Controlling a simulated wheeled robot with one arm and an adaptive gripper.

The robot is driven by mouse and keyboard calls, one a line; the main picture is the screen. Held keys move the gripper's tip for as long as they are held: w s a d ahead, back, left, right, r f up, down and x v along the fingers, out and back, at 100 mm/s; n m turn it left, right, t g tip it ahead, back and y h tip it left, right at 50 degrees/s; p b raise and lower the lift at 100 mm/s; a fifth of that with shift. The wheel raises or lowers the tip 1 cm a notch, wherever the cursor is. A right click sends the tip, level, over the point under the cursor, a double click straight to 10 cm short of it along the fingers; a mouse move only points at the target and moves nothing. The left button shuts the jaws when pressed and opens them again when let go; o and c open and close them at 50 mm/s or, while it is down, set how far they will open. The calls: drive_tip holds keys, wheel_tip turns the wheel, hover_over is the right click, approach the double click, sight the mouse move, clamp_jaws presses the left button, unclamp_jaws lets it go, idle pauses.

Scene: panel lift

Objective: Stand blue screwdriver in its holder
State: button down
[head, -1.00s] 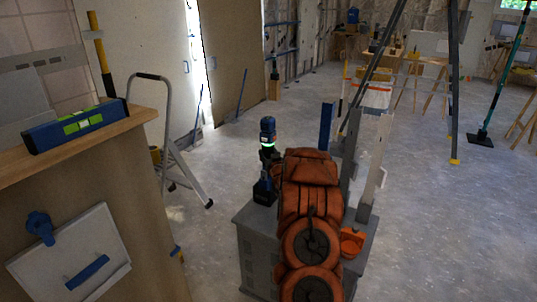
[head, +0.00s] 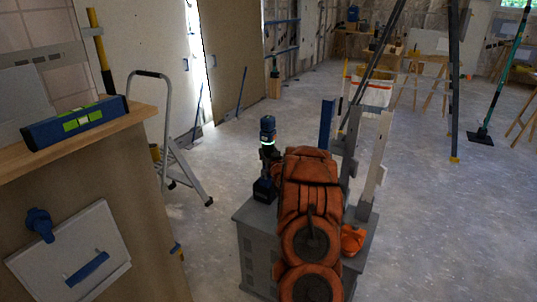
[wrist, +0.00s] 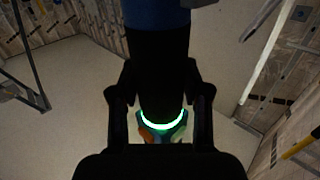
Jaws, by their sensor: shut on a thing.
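The thing in my gripper is a stout upright tool that I take for the blue screwdriver (head: 267,124).
A wooden bench (head: 100,125) with a blue level (head: 76,122) stands at the left. A stepladder (head: 178,160) stands behind it. Posts (head: 375,160) rise right of my orange arm. Open concrete floor (head: 430,210) lies at the right.

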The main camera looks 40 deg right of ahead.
drive_tip(key=shift+r, duration=0.1)
drive_tip(key=shift+c, duration=2.3)
unclamp_jaws()
drive_tip(key=o, duration=0.5)
drive_tip(key=shift+c, duration=0.2)
drive_tip(key=shift+b+v, duration=0.35)
drive_tip(key=shift+v, duration=1.2)
drive_tip(key=b+v, duration=0.1)
drive_tip(key=v, duration=0.8)
drive_tip(key=shift+b, duration=0.4)
